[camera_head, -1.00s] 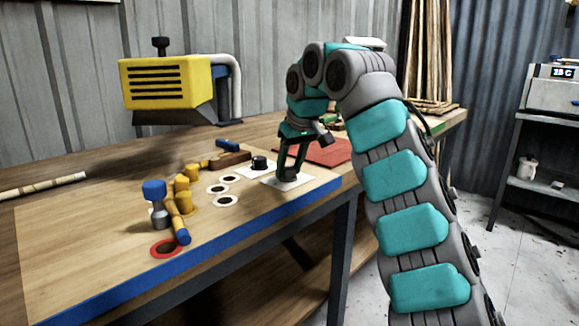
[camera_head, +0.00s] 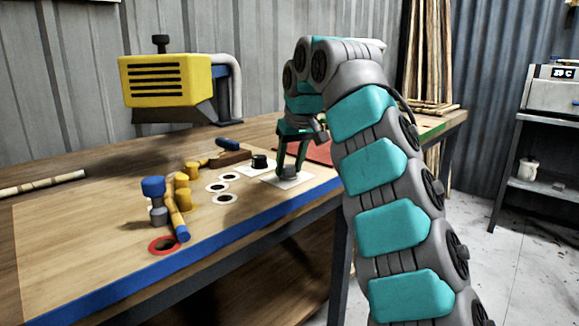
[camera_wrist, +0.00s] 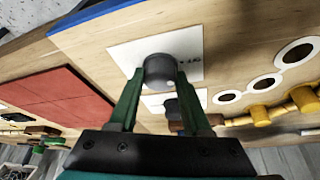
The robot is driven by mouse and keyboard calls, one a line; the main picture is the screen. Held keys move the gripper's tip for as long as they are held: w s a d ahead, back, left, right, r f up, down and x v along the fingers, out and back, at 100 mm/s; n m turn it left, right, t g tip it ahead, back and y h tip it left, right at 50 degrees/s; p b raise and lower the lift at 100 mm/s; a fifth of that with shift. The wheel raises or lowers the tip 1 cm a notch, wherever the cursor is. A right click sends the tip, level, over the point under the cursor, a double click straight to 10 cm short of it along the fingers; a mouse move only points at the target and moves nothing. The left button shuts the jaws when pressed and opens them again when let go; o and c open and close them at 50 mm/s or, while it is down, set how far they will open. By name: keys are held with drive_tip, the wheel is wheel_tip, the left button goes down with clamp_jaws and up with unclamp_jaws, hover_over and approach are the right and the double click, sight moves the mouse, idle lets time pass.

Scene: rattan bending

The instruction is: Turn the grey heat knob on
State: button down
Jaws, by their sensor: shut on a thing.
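The grey heat knob (camera_wrist: 159,71) sits on a white plate (camera_wrist: 122,53) with small dark markings, near the blue front edge of the bench. In the head view the knob (camera_head: 289,171) shows low between my fingers, on its white plate (camera_head: 308,179). My gripper (camera_wrist: 158,80) reaches down over the knob with one green finger on each side, shut on it. It also shows in the head view (camera_head: 290,165). A pointer mark on the knob is too small to make out.
A black knob (camera_head: 259,161) on a second white plate stands just left of my gripper. Several white rings (camera_head: 217,187), yellow pegs and a blue-topped post (camera_head: 153,188) lie further left. A red mat (camera_head: 318,152) is behind. A yellow heater (camera_head: 165,85) stands at the back.

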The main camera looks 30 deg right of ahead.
drive_tip(key=shift+a+m+h+b, duration=0.1)
drive_tip(key=shift+m+h+b, duration=0.3)
drive_tip(key=shift+m, duration=1.2)
drive_tip(key=shift+w+a+r+m+g+h+p, duration=0.15)
drive_tip(key=shift+m+g+h+p, duration=0.15)
drive_tip(key=shift+m+h+p, duration=0.55)
drive_tip(key=m+h, duration=0.1)
drive_tip(key=m, duration=0.3)
drive_tip(key=shift+a+g, duration=0.1)
drive_tip(key=shift+g, duration=0.2)
drive_tip(key=shift+w+m+g+h, duration=0.1)
drive_tip(key=shift+m+g+h, duration=0.3)
drive_tip(key=shift+m, duration=1.35)
drive_tip(key=shift+a+f+m+g, duration=0.1)
drive_tip(key=shift+f+m+g, duration=0.1)
drive_tip(key=shift+m+g, duration=0.15)
drive_tip(key=shift+r+m, duration=0.1)
drive_tip(key=shift+m, duration=0.35)
drive_tip(key=shift+c, duration=1.8)
unclamp_jaws()
